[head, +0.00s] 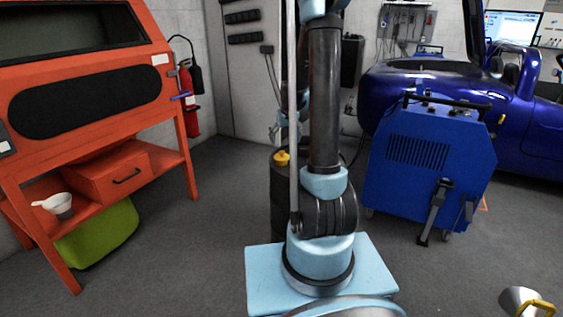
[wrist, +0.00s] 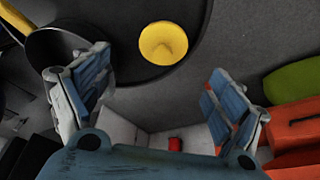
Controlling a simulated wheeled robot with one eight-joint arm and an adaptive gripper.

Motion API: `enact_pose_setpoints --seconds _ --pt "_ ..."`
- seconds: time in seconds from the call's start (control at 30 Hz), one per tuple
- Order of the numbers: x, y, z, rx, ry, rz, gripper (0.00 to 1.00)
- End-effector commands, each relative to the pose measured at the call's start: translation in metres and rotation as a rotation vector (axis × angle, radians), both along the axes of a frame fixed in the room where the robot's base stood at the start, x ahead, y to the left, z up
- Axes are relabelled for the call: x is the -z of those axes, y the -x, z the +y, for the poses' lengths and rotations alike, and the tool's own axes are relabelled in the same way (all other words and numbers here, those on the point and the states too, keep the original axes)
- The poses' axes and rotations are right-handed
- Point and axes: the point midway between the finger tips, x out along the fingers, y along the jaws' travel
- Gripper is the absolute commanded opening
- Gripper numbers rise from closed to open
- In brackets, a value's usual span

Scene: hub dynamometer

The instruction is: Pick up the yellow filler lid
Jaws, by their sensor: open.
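The yellow filler lid (head: 282,158) sits on top of the dark drum (head: 283,195), partly behind my arm in the head view. In the wrist view the yellow lid (wrist: 163,40) is a round cap on the dark drum top, whole and unobstructed. My gripper (wrist: 160,60) is open and empty. Its two blue-grey fingers stand apart, one to the lower left of the lid and one to its lower right. Neither finger appears to touch the lid. In the head view my fingers are hidden behind my arm.
An orange cabinet (head: 139,112) stands at the left, holding a white funnel (head: 58,204), with a green container (head: 98,235) below. A red fire extinguisher (head: 189,100) hangs behind. A blue wheeled machine (head: 428,160) stands right of the drum, before a blue car (head: 525,125). Floor between is clear.

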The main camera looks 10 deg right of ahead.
Motion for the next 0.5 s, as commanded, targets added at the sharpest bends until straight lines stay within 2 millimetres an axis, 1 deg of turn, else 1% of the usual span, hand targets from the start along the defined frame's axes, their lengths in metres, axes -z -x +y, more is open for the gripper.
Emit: enact_pose_setpoints --seconds 0.1,0.3,0.5 --pt "0.014 -0.005 0.001 0.000 0.000 0.000 0.88" --pt "0.034 -0.011 0.002 0.000 0.000 0.000 0.88" --pt "0.042 -0.013 0.002 0.000 0.000 0.000 0.88"
